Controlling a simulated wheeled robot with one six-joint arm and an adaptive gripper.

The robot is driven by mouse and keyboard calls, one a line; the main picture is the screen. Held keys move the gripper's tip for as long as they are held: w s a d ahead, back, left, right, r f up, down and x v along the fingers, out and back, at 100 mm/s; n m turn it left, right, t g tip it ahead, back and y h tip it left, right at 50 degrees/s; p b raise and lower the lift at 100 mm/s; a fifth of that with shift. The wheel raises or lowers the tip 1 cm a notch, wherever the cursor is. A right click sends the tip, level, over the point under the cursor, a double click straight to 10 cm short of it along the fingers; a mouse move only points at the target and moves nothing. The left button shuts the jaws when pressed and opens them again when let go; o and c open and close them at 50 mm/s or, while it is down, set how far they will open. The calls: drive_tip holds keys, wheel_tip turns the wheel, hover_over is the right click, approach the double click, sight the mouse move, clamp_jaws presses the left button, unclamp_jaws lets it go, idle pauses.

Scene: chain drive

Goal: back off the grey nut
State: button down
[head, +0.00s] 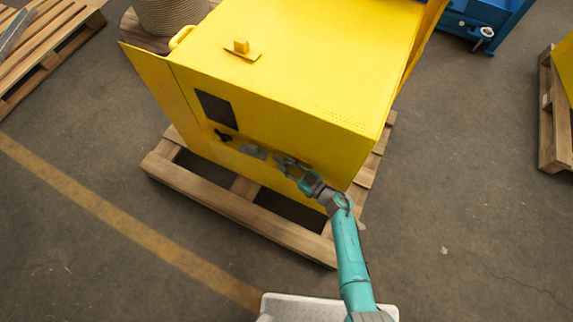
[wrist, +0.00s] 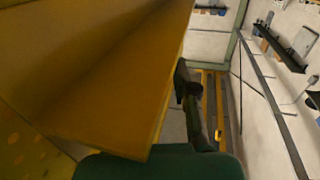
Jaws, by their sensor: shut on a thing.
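A yellow machine housing (head: 290,75) stands on a wooden pallet, with small parts low on its front face. A grey block (head: 253,151) and a black knob-like part (head: 222,135) show there. My gripper (head: 281,161) is at this front face, just right of the grey block, and is shut on a small part, apparently the grey nut. The nut itself is too small and too covered to make out. In the wrist view a dark finger of my gripper (wrist: 188,92) shows beside the edge of a large yellow panel (wrist: 90,70), which hides the grip point.
The pallet (head: 215,200) juts out below the housing's front. A yellow side panel (head: 148,85) stands out at the left. A dark window (head: 216,108) is in the front face. A blue machine (head: 480,18) is at the back right.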

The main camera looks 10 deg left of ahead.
drive_tip(key=c, duration=1.1)
unclamp_jaws()
drive_tip(key=shift+c, duration=0.2)
drive_tip(key=shift+s+t, duration=0.1)
drive_tip(key=shift+t, duration=0.2)
